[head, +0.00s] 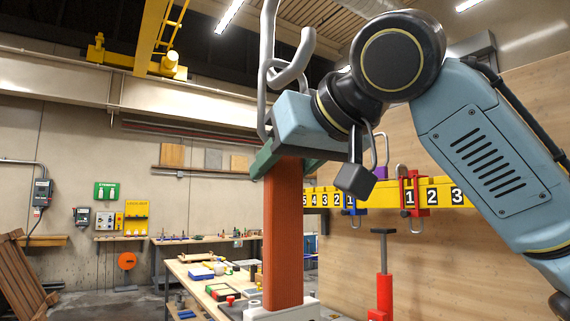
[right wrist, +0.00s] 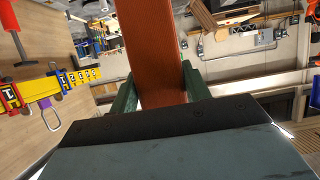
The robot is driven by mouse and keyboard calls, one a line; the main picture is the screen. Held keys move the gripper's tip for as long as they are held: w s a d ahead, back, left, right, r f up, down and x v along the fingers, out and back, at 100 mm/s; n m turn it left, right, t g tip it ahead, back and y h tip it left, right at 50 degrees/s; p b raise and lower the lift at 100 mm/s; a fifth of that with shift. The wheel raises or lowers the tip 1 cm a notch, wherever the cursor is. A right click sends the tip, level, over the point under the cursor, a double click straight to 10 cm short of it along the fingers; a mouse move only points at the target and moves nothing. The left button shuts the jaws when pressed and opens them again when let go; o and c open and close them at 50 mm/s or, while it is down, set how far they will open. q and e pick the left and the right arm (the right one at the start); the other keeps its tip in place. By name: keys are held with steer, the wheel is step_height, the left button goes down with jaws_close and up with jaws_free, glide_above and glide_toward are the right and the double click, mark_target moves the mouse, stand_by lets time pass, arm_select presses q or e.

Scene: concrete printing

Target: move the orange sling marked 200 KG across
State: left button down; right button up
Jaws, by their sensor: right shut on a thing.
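A broad orange-brown band (head: 283,235), which looks like the sling, hangs upright from my right gripper (head: 284,163). Its lower end is in front of the bench. No 200 KG marking is readable on it. The green fingers are shut on its upper end. In the right wrist view the band (right wrist: 155,50) runs between the green fingers (right wrist: 158,95). A thick grey bent hook (head: 292,70) shows just above and beside the gripper; whether it touches is unclear. My left gripper is out of view.
A yellow numbered beam (head: 440,192) runs along the wooden wall, with a red clamp (head: 412,194) and a blue clamp (head: 352,203) on it. A red post (head: 384,283) stands below. A bench (head: 190,270) with many small items is behind the band.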

stand_by(0.4)
steer(key=o, duration=1.3)
steer(key=shift+o, duration=0.4)
steer(key=b+v, duration=0.1)
steer(key=v, duration=1.2)
steer(key=shift+s+d, duration=0.15)
steer(key=shift+s, duration=0.1)
